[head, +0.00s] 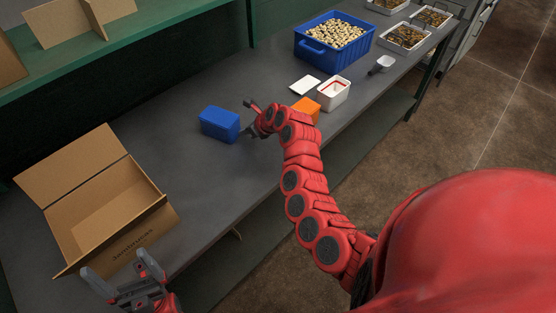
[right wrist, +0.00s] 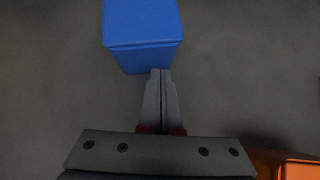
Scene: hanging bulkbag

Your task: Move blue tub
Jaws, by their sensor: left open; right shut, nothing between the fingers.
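The blue tub (head: 220,124) is a small closed block-shaped tub standing on the grey bench in the head view. It also fills the top middle of the right wrist view (right wrist: 143,28). My right gripper (head: 245,132) is just to the right of the tub. In the right wrist view its fingers (right wrist: 160,73) are together, with the tips at the tub's near edge; I cannot tell if they touch it. Nothing is between them. My left gripper (head: 124,275) is open and empty, in front of the open cardboard box (head: 97,166).
An orange tub (head: 305,108) stands right beside my right arm, with a white tub (head: 333,94) and white lid (head: 304,85) behind. A large blue crate (head: 312,50) of pale pieces is further back. Bench between cardboard box and blue tub is clear.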

